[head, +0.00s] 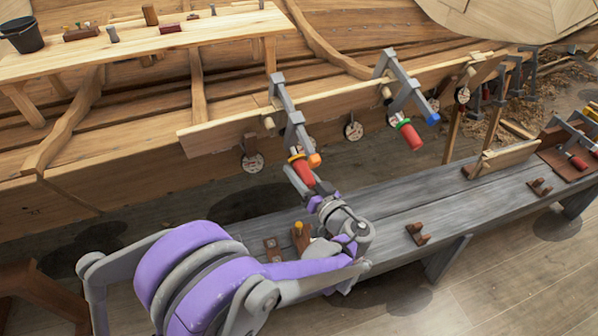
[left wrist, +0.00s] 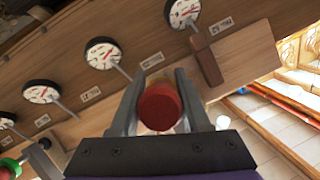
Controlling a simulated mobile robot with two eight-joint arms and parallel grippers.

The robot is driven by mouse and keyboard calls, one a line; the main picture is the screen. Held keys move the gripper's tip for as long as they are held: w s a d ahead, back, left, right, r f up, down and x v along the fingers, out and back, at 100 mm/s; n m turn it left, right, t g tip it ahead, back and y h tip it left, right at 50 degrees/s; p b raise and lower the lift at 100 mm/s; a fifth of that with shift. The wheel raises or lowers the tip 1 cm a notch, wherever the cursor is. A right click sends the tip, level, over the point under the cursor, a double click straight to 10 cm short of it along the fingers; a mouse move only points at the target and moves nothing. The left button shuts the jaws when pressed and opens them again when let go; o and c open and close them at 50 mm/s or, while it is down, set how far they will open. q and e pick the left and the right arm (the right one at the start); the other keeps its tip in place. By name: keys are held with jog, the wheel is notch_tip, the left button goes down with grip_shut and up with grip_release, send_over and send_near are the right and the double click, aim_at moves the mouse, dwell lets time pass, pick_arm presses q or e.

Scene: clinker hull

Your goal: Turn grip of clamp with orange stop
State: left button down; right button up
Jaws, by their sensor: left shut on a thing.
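The clamp (head: 285,100) with the orange stop (head: 314,160) sits on the plank edge at the middle of the head view. Its red grip (head: 302,171) hangs below a yellow collar (head: 296,157). My left gripper (head: 300,181) reaches up from below and is shut on this red grip. In the left wrist view the end of the red grip (left wrist: 160,106) lies between the two grey fingers of my gripper (left wrist: 159,100). My right gripper is in neither view.
A second clamp (head: 405,85) with a blue stop (head: 433,118) and red grip (head: 411,136) stands to the right. Dial gauges (head: 354,131) hang along the plank (head: 220,134). A grey bench (head: 385,205) runs below, with wooden brackets (head: 418,233).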

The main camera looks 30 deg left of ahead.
aim_at(312, 187)
pick_arm(q)
jog(key=shift+s+a+r+m+g+y+b, duration=0.15)
jog(key=shift+m+g+y+b, duration=0.1)
jog(key=shift+m+g+y, duration=0.45)
jog(key=shift+s+d+m+g+y+b, duration=0.15)
jog(key=shift+m+g+y, duration=0.25)
jog(key=shift+m, duration=0.6)
jog(key=shift+a, duration=0.1)
jog(key=shift+c, duration=1.9)
grip_release()
jog(key=v, duration=1.1)
jog(key=shift+w+a, duration=0.1)
